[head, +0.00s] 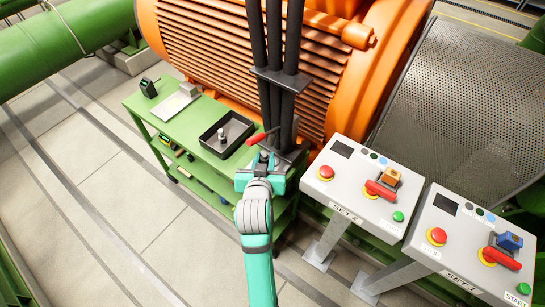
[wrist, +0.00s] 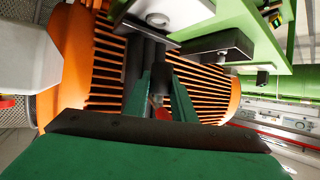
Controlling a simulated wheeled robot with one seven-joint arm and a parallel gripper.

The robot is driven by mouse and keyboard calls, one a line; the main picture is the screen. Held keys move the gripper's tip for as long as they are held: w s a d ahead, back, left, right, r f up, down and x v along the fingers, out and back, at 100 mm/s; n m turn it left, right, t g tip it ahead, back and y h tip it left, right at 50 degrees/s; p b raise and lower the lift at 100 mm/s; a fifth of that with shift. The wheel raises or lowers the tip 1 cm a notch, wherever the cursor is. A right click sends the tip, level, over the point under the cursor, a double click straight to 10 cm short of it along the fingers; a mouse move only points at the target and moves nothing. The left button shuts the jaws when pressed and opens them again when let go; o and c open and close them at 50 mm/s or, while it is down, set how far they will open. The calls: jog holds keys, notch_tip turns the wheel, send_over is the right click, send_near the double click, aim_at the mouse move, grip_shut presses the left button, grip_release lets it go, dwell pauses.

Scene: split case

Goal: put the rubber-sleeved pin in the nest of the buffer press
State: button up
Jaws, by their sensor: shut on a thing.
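My gripper (head: 262,158) is shut at the near right corner of the green cart, beside the black uprights. The wrist view shows its two teal fingers (wrist: 160,92) close together, with something small, dark and reddish between them. I cannot make out clearly what it is. A small grey pin-like piece (head: 222,134) with a darker lower part stands upright in the black tray. A red handle (head: 262,137) shows just beyond my gripper. The nest is hidden from the head view.
The black tray (head: 245,125) lies on the green cart (head: 190,130). A small dark device (head: 148,88) and a silver plate (head: 172,108) are at the far left. Two control panels (head: 345,205) (head: 450,235) stand right of my arm. A big orange motor (head: 205,50) is behind.

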jog(key=w+f, duration=0.2)
jog(key=w, duration=0.1)
jog(key=w+d+f, duration=0.1)
jog(key=w+f, duration=0.2)
jog(key=w+d+f, duration=0.1)
jog(key=w+f, duration=0.2)
jog(key=shift+w+d, duration=0.2)
jog(key=shift+w+f, duration=0.15)
jog(key=shift+f, duration=0.15)
notch_tip(320, 180, down, 2)
jog(key=shift+w+f, duration=0.1)
jog(key=shift+f, duration=0.1)
jog(key=shift+a+f, duration=0.15)
jog(key=shift+s+d, duration=0.2)
jog(key=shift+d, duration=0.05)
jog(key=o, duration=0.8)
jog(key=shift+o, duration=1.3)
